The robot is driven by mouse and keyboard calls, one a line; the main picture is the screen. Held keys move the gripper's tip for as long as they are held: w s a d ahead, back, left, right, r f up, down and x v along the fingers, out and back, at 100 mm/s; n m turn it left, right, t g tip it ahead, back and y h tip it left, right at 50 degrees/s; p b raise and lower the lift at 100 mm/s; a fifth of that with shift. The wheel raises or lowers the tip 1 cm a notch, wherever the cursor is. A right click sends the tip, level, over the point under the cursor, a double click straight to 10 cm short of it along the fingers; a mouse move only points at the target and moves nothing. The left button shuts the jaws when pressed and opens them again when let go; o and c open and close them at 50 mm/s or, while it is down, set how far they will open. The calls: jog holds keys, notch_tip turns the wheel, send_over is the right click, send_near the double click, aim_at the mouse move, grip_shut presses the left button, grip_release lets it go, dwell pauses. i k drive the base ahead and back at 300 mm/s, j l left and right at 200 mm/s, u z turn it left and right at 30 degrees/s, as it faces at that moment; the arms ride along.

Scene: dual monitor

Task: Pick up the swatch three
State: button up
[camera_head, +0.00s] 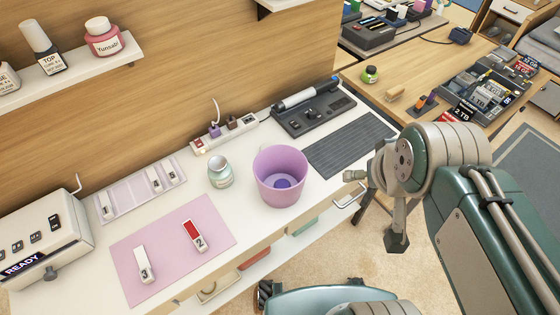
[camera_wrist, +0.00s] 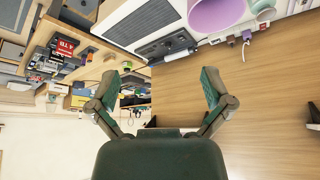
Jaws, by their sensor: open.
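Swatch three (camera_head: 144,265), a white strip marked 3, lies on the left part of a pink mat (camera_head: 208,213) in the head view. Swatch two (camera_head: 194,236), with a red patch, lies to its right on the same mat. My gripper (camera_wrist: 161,85) is open with its fingers wide apart and nothing between them in the wrist view. In the head view my arm is at the right, well away from swatch three. Swatch three is not seen in the wrist view.
A purple bin (camera_head: 280,177) and a small jar (camera_head: 220,171) stand right of the mat. A lilac tray (camera_head: 117,207) with several swatches lies behind it. A white READY device (camera_head: 42,240) stands left. A shelf (camera_head: 70,80) with bottles overhangs the back.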

aim_at(146, 273)
jog(key=u, duration=0.45)
jog(key=j+u, duration=0.1)
jog(key=u, duration=0.75)
jog(key=j+u, duration=0.1)
jog(key=u, duration=0.75)
jog(key=i+j+z, duration=0.15)
jog(key=j, duration=0.2)
jog(key=i+j+z, duration=0.15)
jog(key=j, duration=0.25)
jog(key=i+j+z, duration=0.2)
jog(key=j, duration=0.2)
jog(key=k, duration=0.05)
